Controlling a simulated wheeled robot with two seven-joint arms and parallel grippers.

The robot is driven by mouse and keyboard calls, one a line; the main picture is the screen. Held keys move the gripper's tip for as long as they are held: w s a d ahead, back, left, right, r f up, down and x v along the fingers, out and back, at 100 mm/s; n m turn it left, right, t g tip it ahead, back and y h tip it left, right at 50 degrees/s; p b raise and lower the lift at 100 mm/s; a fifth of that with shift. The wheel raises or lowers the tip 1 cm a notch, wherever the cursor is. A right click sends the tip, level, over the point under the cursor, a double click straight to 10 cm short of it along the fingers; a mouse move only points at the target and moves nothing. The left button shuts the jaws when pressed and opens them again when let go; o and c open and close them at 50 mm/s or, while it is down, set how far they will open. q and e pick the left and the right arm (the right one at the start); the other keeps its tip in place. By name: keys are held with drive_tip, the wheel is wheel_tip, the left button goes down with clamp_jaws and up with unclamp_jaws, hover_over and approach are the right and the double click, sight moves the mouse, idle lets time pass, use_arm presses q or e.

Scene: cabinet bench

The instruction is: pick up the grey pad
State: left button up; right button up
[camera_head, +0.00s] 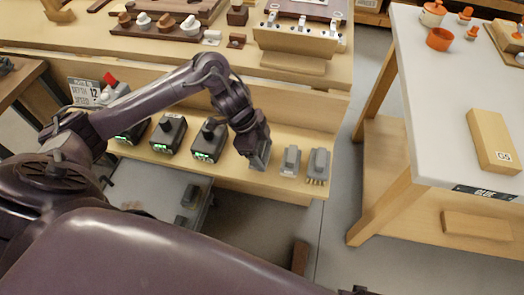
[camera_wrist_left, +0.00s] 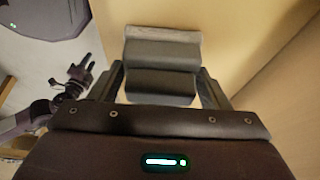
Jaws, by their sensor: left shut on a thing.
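My left gripper (camera_head: 259,160) is over the lower wooden shelf, to the right of the dark boxes. In the left wrist view, its two fingers (camera_wrist_left: 162,88) are shut on the grey pad (camera_wrist_left: 161,52), a dark grey rounded block with a paler far edge. In the head view the pad is hard to tell apart from the fingertips. I cannot tell whether it touches the shelf. A dark gripper at the left of the wrist view, apparently my right one (camera_wrist_left: 79,75), is small and its jaws are unclear.
Two grey blocks (camera_head: 291,160) (camera_head: 318,165) stand close to the right of my left gripper. Dark boxes with green lights (camera_head: 207,143) stand to its left. A wooden rack (camera_head: 292,63) is on the upper bench behind. A white table (camera_head: 440,100) is at the right, across a gap.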

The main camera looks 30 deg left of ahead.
sight(262, 145)
use_arm(q)
wheel_tip(262, 145, up, 7)
drive_tip(key=shift+r+p, duration=0.1)
drive_tip(key=shift+p, duration=1.15)
wheel_tip(262, 145, up, 12)
drive_tip(key=p, duration=0.5)
use_arm(e)
drive_tip(key=s+d+f, duration=0.2)
drive_tip(key=s+f, duration=0.1)
drive_tip(key=s, duration=0.4)
drive_tip(key=s+d+f, duration=0.2)
drive_tip(key=s+f, duration=0.2)
drive_tip(key=s, duration=0.3)
drive_tip(key=shift+g, duration=0.3)
drive_tip(key=shift+s, duration=0.1)
